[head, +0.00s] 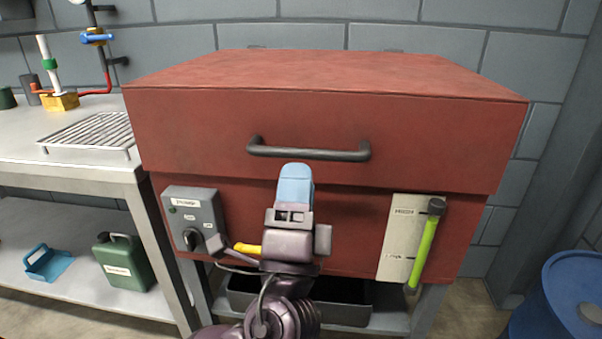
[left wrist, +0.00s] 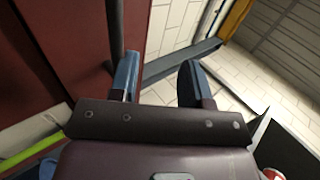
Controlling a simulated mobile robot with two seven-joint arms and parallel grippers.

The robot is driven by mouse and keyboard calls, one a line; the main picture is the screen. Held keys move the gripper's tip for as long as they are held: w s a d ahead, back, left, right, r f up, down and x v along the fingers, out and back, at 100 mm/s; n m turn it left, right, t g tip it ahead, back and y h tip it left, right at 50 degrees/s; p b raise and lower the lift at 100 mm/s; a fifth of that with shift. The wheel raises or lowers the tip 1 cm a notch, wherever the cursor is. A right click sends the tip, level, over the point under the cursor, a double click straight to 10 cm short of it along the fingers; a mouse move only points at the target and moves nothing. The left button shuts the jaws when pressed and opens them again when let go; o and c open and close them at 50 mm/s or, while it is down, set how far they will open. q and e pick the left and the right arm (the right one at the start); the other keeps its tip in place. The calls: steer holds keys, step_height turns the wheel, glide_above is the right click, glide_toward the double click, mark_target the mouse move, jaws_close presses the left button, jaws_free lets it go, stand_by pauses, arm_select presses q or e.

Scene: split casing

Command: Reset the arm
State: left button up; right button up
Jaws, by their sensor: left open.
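My left arm reaches up in the middle of the head view, and its gripper (head: 294,180) is in front of the red casing (head: 330,112), just below the casing's dark bar handle (head: 308,152). In the left wrist view the gripper's two blue fingers (left wrist: 160,85) stand apart with nothing between them. The casing's red side (left wrist: 65,50) and a dark bar lie close to the left finger there; I cannot tell whether they touch. My right gripper is not in view.
A grey control box (head: 193,220) with a knob and a panel with a green lever (head: 424,245) are on the casing's front. A metal table (head: 95,172) with a wire rack (head: 90,133) stands left. A blue drum (head: 560,295) stands lower right. A black tray (head: 345,303) sits below.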

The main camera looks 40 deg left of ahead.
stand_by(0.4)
arm_select(q)
steer(key=s+a+f+n+g+h+p, duration=0.2)
steer(key=s+f+g+h+p, duration=0.35)
steer(key=f+h+p, duration=0.55)
steer(key=s+f+n+g+h+p, duration=0.1)
steer(key=s+f+n+p, duration=0.3)
steer(key=s, duration=0.6)
steer(key=s+f+n+g+h+p, duration=0.1)
steer(key=s+f+n+g+p, duration=0.3)
steer(key=s+f, duration=0.3)
steer(key=s, duration=0.3)
steer(key=shift+s+g, duration=0.35)
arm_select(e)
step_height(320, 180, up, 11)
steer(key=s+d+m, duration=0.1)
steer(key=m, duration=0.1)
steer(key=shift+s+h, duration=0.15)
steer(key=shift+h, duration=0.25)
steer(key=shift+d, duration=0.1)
